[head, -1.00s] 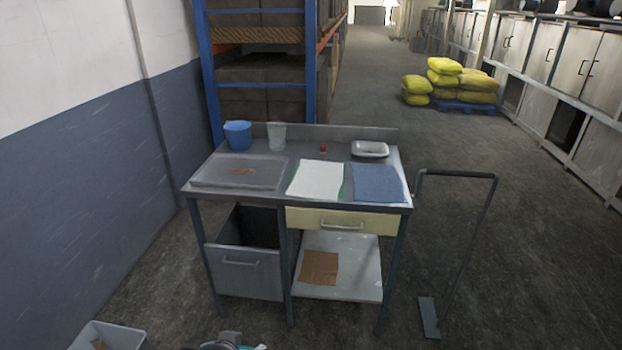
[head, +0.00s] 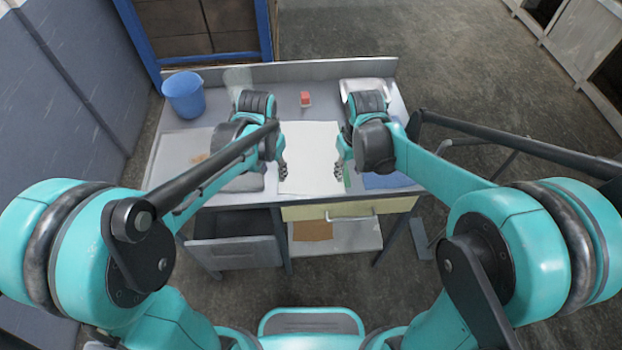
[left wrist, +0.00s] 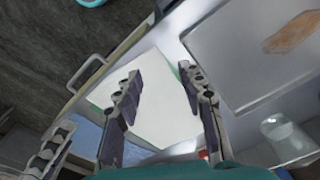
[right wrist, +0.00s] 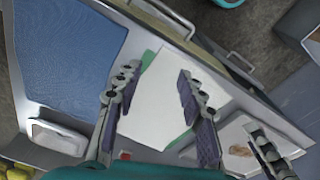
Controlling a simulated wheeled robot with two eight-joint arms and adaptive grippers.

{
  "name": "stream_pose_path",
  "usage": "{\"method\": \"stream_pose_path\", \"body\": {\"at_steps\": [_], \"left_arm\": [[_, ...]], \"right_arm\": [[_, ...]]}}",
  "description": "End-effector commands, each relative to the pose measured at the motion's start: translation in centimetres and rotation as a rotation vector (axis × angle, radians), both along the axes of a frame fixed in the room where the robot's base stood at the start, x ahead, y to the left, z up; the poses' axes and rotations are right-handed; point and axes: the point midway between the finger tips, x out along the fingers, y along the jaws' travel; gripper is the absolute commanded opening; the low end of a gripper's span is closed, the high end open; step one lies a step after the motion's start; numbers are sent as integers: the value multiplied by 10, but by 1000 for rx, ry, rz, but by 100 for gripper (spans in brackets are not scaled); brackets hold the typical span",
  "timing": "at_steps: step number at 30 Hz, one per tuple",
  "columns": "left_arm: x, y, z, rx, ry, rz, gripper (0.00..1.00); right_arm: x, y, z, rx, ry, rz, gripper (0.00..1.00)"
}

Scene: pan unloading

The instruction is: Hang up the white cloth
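The white cloth (head: 310,150) lies flat on the tabletop, near its front edge; a bit of green shows along its edge. It also shows in the left wrist view (left wrist: 165,112) and the right wrist view (right wrist: 165,100). My left gripper (head: 283,172) is over its left edge, fingers apart and empty in the left wrist view (left wrist: 160,72). My right gripper (head: 341,172) is over its right edge, fingers apart and empty in the right wrist view (right wrist: 157,72). I cannot tell whether the fingertips touch the cloth. A dark stand's base plate (head: 420,238) is right of the table.
A blue cloth (head: 388,181) lies just right of the white one. A tray (head: 168,150) is at the left, a blue bucket (head: 184,97) behind it. A red object (head: 306,99) and a white dish (head: 380,88) are at the back. The yellow drawer (head: 320,211) is below.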

Motion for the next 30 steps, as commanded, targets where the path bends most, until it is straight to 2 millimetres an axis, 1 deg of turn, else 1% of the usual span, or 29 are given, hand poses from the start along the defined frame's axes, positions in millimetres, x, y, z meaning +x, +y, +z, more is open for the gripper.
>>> {"method": "stream_pose_path", "body": {"at_steps": [1,3,7,11,21,25,30], "left_arm": [[7,-6,4,6,26,-21,40],[13,-11,-1,12,56,-44,40],[18,-17,-9,17,86,-67,40],[19,-18,-21,19,95,-73,40],[18,-18,-73,18,93,-72,40],[18,-18,-85,19,92,-71,40],[18,-17,-91,19,92,-71,40]], "right_arm": [[7,6,4,-5,27,23,40],[13,11,-1,-11,56,45,40],[17,17,-9,-17,87,70,40],[18,18,-21,-19,95,76,40],[19,18,-73,-18,93,74,40],[18,17,-86,-18,93,74,40],[18,17,-91,-18,93,74,40]]}}
